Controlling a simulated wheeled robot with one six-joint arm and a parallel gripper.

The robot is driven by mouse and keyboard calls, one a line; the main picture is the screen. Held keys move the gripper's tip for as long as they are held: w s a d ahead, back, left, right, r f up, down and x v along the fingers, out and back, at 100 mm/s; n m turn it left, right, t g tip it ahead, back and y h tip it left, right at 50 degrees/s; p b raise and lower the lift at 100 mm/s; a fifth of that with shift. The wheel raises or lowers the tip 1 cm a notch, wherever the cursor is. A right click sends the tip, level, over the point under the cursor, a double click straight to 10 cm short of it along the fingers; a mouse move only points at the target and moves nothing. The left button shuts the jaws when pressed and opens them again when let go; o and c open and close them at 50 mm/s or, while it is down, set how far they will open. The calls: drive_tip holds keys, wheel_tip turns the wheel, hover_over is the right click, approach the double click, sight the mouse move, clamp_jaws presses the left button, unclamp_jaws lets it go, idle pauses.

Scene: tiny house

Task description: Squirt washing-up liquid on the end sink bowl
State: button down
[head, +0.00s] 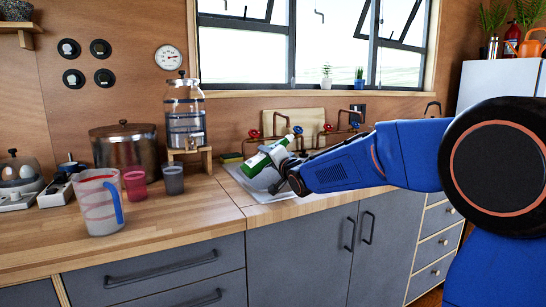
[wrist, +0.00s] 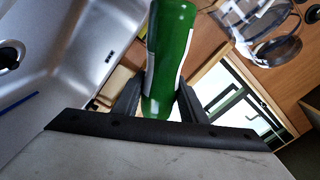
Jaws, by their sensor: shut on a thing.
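A green bottle with a pale label (head: 268,158) is held tilted over the sink in the head view. It also shows large in the wrist view (wrist: 168,60), between the fingers. My gripper (head: 290,172) is shut on the bottle; in the wrist view its dark fingers (wrist: 158,102) press on both sides of it. The metal sink (head: 243,180) is set into the wooden counter, partly hidden by my gripper and the bottle. In the wrist view a sink bowl (wrist: 60,55) fills the left side, with a dark round drain hole at the far left. No liquid is visible.
Copper pipes with red and blue taps (head: 297,130) stand behind the sink. A glass dispenser (head: 186,115), a steel pot (head: 125,146), cups and a measuring jug (head: 100,203) stand to the left.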

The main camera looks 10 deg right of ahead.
drive_tip(key=m, duration=0.1)
drive_tip(key=a+m, duration=0.1)
drive_tip(key=m, duration=0.1)
drive_tip(key=a+r+m, duration=0.1)
drive_tip(key=m, duration=0.1)
drive_tip(key=shift+s, duration=0.35)
drive_tip(key=m, duration=0.2)
drive_tip(key=r+m, duration=0.1)
drive_tip(key=m, duration=0.1)
drive_tip(key=d+r+m, duration=0.1)
drive_tip(key=m, duration=0.1)
drive_tip(key=shift+w, duration=0.15)
drive_tip(key=shift+d+f, duration=0.1)
